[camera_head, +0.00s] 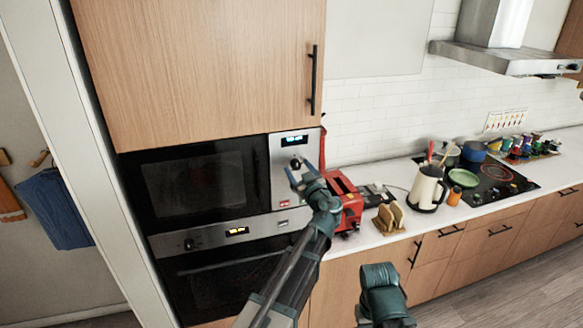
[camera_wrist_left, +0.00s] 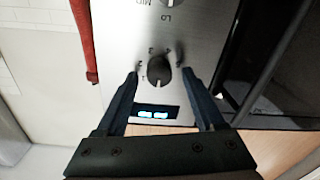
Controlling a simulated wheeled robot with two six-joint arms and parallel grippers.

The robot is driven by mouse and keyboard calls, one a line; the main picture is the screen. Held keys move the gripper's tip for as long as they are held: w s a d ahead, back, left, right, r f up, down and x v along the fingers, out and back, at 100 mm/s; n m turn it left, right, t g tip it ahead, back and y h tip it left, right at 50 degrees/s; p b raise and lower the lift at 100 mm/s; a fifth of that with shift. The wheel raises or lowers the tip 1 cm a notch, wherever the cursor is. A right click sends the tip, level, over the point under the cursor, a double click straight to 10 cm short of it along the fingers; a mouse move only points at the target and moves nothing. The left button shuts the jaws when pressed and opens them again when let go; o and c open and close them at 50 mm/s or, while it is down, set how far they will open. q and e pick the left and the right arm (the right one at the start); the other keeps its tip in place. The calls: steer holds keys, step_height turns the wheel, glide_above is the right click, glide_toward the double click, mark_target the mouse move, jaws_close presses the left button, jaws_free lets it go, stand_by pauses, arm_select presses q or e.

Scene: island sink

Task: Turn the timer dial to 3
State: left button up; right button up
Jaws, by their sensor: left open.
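The dark round timer dial (camera_wrist_left: 157,72) sits on a silver microwave panel, with small marks around it, in the left wrist view. That view is turned, so the lit display (camera_wrist_left: 157,113) shows below the dial. A light line on the dial points toward the display. My left gripper (camera_wrist_left: 158,77) is open, with one finger on each side of the dial; contact is not clear. In the head view, my left gripper (camera_head: 293,173) is at the control panel (camera_head: 282,146), just below the dial (camera_head: 296,162). My right gripper is not in view.
A second knob (camera_wrist_left: 168,2) shows at the left wrist view's top edge. The microwave door (camera_head: 195,185) is left of the panel, above an oven (camera_head: 225,283).

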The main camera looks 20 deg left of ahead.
arm_select(q)
steer(key=shift+r, duration=0.1)
jaws_close()
stand_by(0.3)
